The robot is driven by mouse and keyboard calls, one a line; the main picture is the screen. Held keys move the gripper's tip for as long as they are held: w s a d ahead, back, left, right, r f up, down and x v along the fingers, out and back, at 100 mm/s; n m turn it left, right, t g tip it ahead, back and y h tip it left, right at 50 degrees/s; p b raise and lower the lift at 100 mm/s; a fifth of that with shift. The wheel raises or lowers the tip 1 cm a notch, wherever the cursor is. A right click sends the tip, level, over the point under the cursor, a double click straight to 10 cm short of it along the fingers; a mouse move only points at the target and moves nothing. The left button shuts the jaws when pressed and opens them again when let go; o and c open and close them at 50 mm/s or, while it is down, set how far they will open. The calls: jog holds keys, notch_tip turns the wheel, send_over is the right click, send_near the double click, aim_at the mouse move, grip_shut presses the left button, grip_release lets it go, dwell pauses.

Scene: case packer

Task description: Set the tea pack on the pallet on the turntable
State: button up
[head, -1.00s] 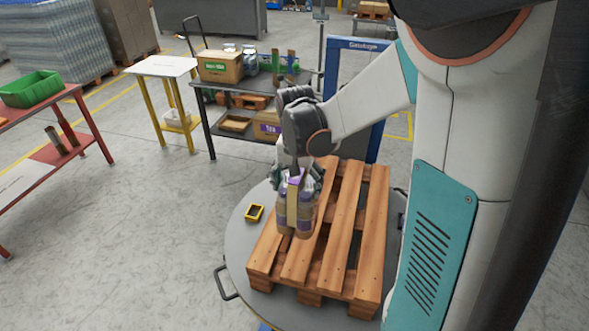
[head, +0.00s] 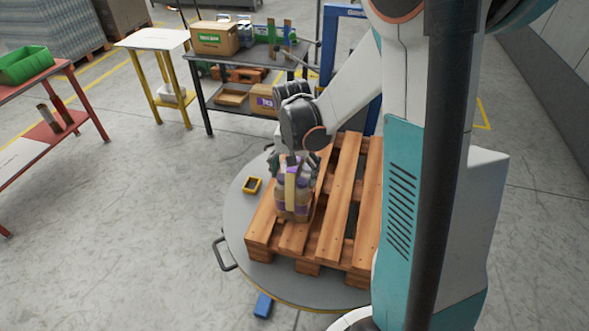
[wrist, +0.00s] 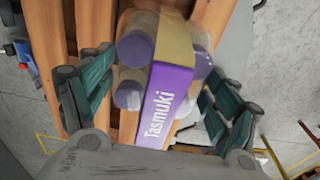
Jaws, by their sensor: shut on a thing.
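The tea pack (head: 293,197) is a bundle of jars with purple lids and a tan and purple band. The band reads "Tasmuki" in the wrist view (wrist: 168,100). My gripper (head: 291,168) is shut on the pack from above, with its green fingers on both sides of it. The pack is upright over the left part of the wooden pallet (head: 343,205). Its bottom is at or very near the slats; I cannot tell if it touches. The pallet lies on the round grey turntable (head: 240,225).
A small yellow and black box (head: 252,185) lies on the turntable left of the pallet. A dark shelf table (head: 240,85) with cartons stands behind. A red bench (head: 62,130) is at the left. The pallet's right slats are bare.

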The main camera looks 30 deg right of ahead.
jog(key=o, duration=1.8)
jog(key=shift+r, duration=0.1)
jog(key=r, duration=0.4)
jog(key=r+p, duration=0.1)
jog(key=r, duration=0.3)
jog(key=r+p, duration=0.1)
jog(key=r, duration=0.3)
jog(key=shift+s+a, duration=0.3)
jog(key=shift+f, duration=0.1)
jog(key=s+a+f+n+t+b, duration=0.1)
jog(key=s+a+n+t+b, duration=0.2)
jog(key=s, duration=0.4)
jog(key=s+a+f+n+t+b, duration=0.2)
jog(key=s+a+n+t+b, duration=0.1)
jog(key=s+a+n+b, duration=0.2)
jog(key=shift+s+a+f+n+y+b, duration=0.15)
jog(key=shift+s+a+n+y+b, duration=0.2)
jog(key=shift+s+a+b, duration=0.65)
